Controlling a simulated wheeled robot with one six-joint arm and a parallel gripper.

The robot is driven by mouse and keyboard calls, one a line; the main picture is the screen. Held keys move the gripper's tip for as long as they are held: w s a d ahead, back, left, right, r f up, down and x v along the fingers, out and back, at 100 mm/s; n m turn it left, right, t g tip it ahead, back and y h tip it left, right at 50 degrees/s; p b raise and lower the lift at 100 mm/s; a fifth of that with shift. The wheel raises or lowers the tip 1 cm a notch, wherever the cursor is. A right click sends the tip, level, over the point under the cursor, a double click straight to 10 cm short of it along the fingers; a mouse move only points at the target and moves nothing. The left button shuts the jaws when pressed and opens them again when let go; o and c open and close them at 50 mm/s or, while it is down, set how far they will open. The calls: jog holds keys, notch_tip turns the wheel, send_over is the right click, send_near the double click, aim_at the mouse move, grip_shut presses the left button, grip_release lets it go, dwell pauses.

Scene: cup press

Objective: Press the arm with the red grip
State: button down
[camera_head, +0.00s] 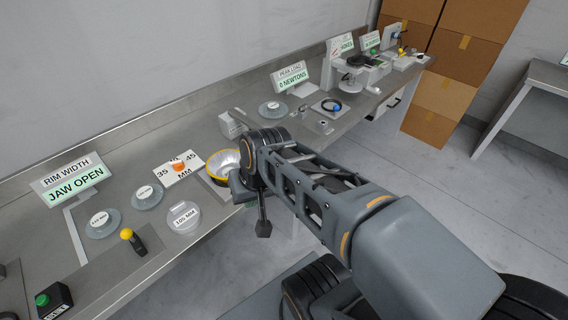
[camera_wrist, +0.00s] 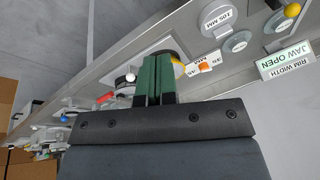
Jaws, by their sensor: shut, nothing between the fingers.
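A small red piece (camera_wrist: 105,98), which looks like the red grip, shows left of my fingers in the wrist view. The arm it belongs to is too small to make out there. I cannot pick out the red grip in the head view, where my own arm covers part of the bench. My gripper (camera_wrist: 158,60) shows as two green fingers side by side, shut and empty. It is apart from the red piece in the picture. In the head view the fingertips are mostly hidden behind my wrist, at the bench's front edge.
A yellow-rimmed bowl (camera_head: 222,166) stands close beside my wrist. A white card (camera_head: 176,172), flat discs (camera_head: 103,222), a yellow-knobbed lever (camera_head: 133,241) and a green button box (camera_head: 53,299) lie left. Displays (camera_head: 291,76) stand at the back. Cardboard boxes (camera_head: 452,60) are stacked at the far right.

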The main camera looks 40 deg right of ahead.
notch_tip(320, 180, down, 14)
jog(key=w+a+r+m+y+b, duration=0.1)
jog(key=w+a+m+y+b, duration=0.15)
jog(key=m+y+b, duration=0.65)
jog(key=w+d+f+m+t+y+b, duration=0.3)
jog(key=w+d+f+m+t+b, duration=0.3)
jog(key=b, duration=0.7)
jog(key=d+f+m+t+h+b, duration=0.3)
jog(key=d+m+t, duration=0.4)
jog(key=d, duration=0.3)
jog(key=d+f+m+t+h+b, duration=0.3)
jog(key=d+m+t+h+b, duration=0.3)
jog(key=d+m+t+b, duration=0.2)
jog(key=shift+w+d+m, duration=0.3)
jog(key=shift+d+m, duration=0.5)
jog(key=shift+d, duration=0.4)
jog(key=shift+w, duration=0.1)
jog(key=s+r+b+x, duration=0.1)
jog(key=r+x, duration=0.1)
jog(key=x, duration=1)
jog(key=shift+r+b, duration=0.35)
jog(key=shift+r, duration=0.05)
